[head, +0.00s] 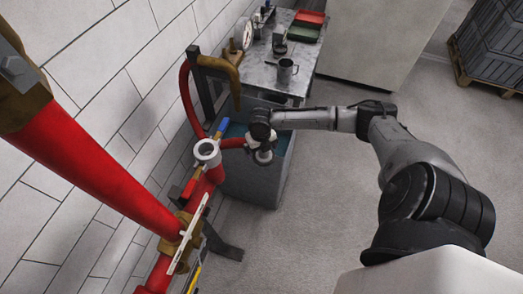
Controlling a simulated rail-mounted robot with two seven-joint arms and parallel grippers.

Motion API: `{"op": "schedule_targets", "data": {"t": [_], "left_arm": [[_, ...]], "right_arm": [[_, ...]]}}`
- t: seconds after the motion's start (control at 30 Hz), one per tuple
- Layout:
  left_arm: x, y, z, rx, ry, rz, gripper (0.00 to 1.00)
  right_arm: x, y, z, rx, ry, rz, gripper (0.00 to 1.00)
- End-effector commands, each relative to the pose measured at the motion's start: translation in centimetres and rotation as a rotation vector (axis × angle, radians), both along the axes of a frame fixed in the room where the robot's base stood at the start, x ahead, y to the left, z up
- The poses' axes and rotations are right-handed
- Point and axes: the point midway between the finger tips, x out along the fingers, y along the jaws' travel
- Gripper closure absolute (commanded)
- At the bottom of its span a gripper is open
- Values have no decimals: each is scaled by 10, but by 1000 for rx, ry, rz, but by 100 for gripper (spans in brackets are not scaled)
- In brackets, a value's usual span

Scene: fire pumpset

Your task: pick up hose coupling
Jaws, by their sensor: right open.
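A pale grey ring-shaped metal coupling (207,151) sits at the upper end of the red pipework, left of centre; I cannot tell for certain whether it is the hose coupling. A short red piece of hose or pipe (233,143) runs from beside it toward my right gripper. My right gripper (263,157) is open and hangs over the grey tank, to the right of the ring and apart from it. Its fingers are small, and the wrist partly hides them. I cannot tell whether it touches the red piece. My left gripper is out of view.
A grey tank (262,188) stands below the gripper. Behind it, a metal table (262,75) holds a mug (287,70), a gauge (243,34) and trays. A thick red pipe (95,150) crosses the left. A brass bent pipe (222,68) stands near the wall.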

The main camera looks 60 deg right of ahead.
Motion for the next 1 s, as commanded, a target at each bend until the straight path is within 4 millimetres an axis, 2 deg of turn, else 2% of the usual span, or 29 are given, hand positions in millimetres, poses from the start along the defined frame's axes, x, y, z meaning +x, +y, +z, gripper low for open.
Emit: {"op": "schedule_targets", "data": {"t": [0.27,1.0], "left_arm": [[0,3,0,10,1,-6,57],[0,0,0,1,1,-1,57]], "right_arm": [[0,0,-2,0,0,0,0],[0,0,-2,0,-3,0,71]]}}
